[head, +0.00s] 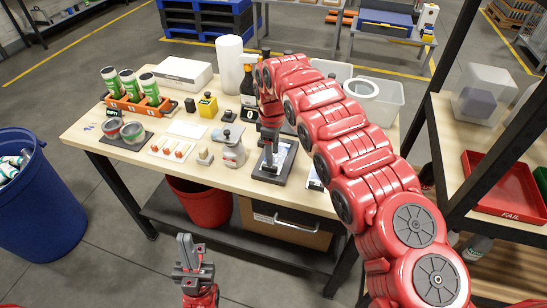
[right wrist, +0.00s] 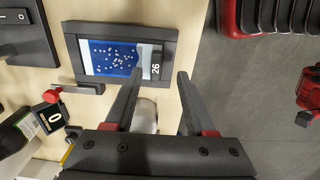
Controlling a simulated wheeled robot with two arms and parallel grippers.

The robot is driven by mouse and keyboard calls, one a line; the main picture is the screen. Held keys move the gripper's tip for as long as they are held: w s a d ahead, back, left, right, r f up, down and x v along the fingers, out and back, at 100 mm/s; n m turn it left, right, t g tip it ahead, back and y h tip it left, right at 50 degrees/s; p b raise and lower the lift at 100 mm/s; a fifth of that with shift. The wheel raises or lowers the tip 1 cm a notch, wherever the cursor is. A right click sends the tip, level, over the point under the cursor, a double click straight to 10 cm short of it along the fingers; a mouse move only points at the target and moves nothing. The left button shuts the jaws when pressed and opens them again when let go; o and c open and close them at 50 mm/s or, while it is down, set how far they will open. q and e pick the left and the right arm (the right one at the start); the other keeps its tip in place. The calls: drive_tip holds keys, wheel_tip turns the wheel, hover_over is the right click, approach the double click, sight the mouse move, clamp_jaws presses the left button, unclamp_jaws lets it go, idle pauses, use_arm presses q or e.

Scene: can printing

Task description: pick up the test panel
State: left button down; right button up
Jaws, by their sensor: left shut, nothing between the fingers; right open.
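The test panel appears to be the flat blue panel with white specks and the number 26 (right wrist: 108,58) in the right wrist view. It lies in a dark rectangular frame (right wrist: 75,40) on the wooden table; the head view shows this panel (head: 284,155) partly hidden by my right gripper. My right gripper (head: 269,168) hangs over the frame, fingers pointing down. In the right wrist view its fingers (right wrist: 160,74) are apart with nothing between them. One fingertip overlaps the panel's lower right corner; contact cannot be told. My left gripper (head: 186,247) is shut and empty, low before the table.
A shelf with a red FAIL tray (head: 508,208) is at right.

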sight(275, 155)
drive_tip(key=shift+w+f, duration=0.1)
drive_tip(key=shift+f, duration=0.45)
drive_tip(key=shift+w+a+f+p, duration=0.1)
drive_tip(key=shift+f+p, duration=0.55)
drive_tip(key=shift+p, duration=0.05)
drive_tip(key=shift+w+a+f, duration=0.1)
drive_tip(key=shift+a+f, duration=0.1)
drive_tip(key=shift+f, duration=0.15)
drive_tip(key=shift+w+d+f, duration=0.1)
drive_tip(key=shift+f, duration=1.45)
clamp_jaws()
